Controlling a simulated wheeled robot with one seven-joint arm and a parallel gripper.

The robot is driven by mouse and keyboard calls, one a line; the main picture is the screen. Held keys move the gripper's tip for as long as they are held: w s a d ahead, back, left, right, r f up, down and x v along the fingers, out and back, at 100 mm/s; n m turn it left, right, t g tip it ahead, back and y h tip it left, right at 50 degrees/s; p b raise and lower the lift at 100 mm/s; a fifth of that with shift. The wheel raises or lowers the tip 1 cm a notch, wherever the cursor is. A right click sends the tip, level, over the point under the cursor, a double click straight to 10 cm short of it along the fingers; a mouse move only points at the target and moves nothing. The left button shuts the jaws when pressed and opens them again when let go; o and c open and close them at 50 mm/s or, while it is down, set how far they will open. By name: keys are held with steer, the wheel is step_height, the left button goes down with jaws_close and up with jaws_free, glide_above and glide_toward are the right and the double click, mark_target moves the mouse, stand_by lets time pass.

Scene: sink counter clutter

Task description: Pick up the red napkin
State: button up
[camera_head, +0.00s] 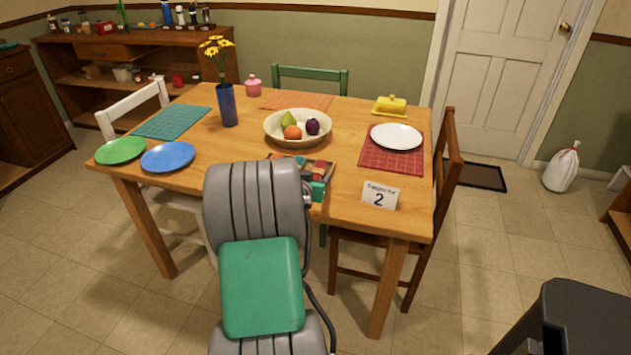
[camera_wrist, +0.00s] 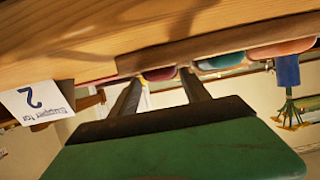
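A low wooden holder (camera_wrist: 200,46) with rolled cloths lies on the table; the wrist view shows it upside down. A dark red roll (camera_wrist: 160,74), which looks like the red napkin, sits at one end, beside a teal roll (camera_wrist: 222,62) and a salmon roll (camera_wrist: 282,48). My gripper (camera_wrist: 163,82) is open, with its two fingers apart and nothing clearly between them. The fingertips are close to the holder, with the dark red roll showing between them; contact cannot be told. In the head view my arm hides part of the holder and gripper.
A fruit bowl (camera_head: 273,133) stands behind the holder. A number 2 card (camera_head: 380,196) and a white plate (camera_head: 396,136) on a red placemat (camera_head: 372,160) are to the right. A blue vase (camera_head: 228,106) and blue plate (camera_head: 168,157) are left.

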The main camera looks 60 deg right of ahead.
steer(key=shift+w+a+f+y, duration=0.15)
steer(key=shift+a+f, duration=0.15)
steer(key=shift+f, duration=0.3)
steer(key=shift+s+a+f+y, duration=0.15)
steer(key=shift+a+f, duration=0.1)
steer(key=shift+f, duration=0.35)
jaws_close()
steer(key=shift+w, duration=0.15)
steer(key=shift+r, duration=0.55)
step_height(320, 180, up, 3)
steer(key=s+r, duration=0.1)
steer(key=a+r, duration=0.1)
steer(key=r, duration=0.1)
steer(key=s+a+r+p, duration=0.1)
steer(key=r, duration=0.1)
steer(key=shift+s+a, duration=0.25)
steer(key=shift+s, duration=0.05)
steer(key=s+a+r, duration=0.5)
steer(key=s+a, duration=0.1)
steer(key=a, duration=0.1)
steer(key=shift+s+a+p, duration=0.15)
steer(key=shift+s+p, duration=0.15)
steer(key=shift+p, duration=0.15)
